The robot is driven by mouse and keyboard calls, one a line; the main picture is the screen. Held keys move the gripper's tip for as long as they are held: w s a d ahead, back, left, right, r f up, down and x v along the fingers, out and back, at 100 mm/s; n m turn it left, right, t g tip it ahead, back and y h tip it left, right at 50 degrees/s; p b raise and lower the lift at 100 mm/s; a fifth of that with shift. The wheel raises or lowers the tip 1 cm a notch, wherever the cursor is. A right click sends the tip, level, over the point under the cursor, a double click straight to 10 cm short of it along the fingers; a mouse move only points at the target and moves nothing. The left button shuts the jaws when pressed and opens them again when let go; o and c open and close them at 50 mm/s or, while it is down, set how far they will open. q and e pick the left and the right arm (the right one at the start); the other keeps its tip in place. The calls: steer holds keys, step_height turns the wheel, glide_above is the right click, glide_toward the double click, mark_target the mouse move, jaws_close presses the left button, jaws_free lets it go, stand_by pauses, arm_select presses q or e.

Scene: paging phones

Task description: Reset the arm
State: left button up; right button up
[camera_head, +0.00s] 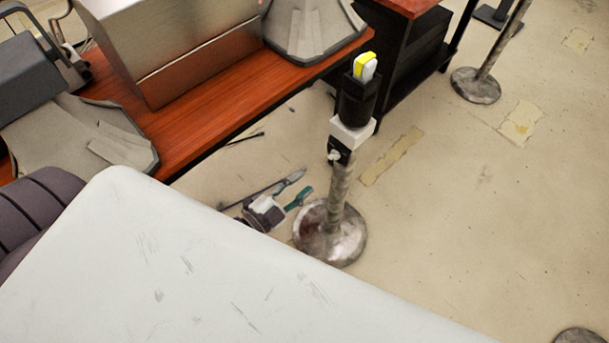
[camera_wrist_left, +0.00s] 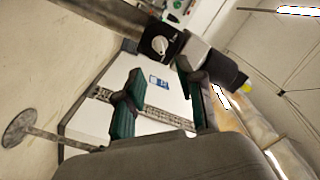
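My left gripper (camera_head: 299,185) shows in the head view beside the foot of a metal stand. Its two fingers are spread apart with nothing between them. The rest of it is hidden behind a large white scuffed surface. In the left wrist view the green fingers (camera_wrist_left: 160,100) are also apart and empty. The stand's pole (camera_head: 340,195) carries a white box with a black knob panel, and a black holder (camera_head: 356,100) on top with a yellow and white handset (camera_head: 365,66) upright in it. The stand's head (camera_wrist_left: 160,42) lies beyond the fingertips in the wrist view. My right gripper is not seen.
A wooden desk (camera_head: 225,105) with a metal box (camera_head: 180,50) and grey devices stands at the upper left. A second stand (camera_head: 475,86) is at the upper right, and another base (camera_head: 580,336) shows at the lower right. The floor between them is clear.

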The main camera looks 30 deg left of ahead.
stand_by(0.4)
arm_select(q)
steer(key=s+a+f+n+g+y+p, duration=0.1)
steer(key=s+a+f+n+g+y, duration=0.25)
steer(key=f, duration=0.75)
steer(key=s+f+n+g+y+p, duration=0.15)
steer(key=s+f+n+g, duration=0.35)
steer(key=f, duration=0.7)
steer(key=s+f+n+g+p, duration=0.1)
steer(key=s+f+g, duration=0.2)
steer(key=s, duration=0.8)
steer(key=s+a+f+n+g+y+p, duration=0.1)
steer(key=s+f+g, duration=0.3)
steer(key=s+f, duration=0.4)
steer(key=s, duration=0.4)
steer(key=shift+s+f, duration=0.15)
steer(key=shift+s, duration=0.05)
steer(key=shift+a+g, duration=0.1)
steer(key=shift+g, duration=0.15)
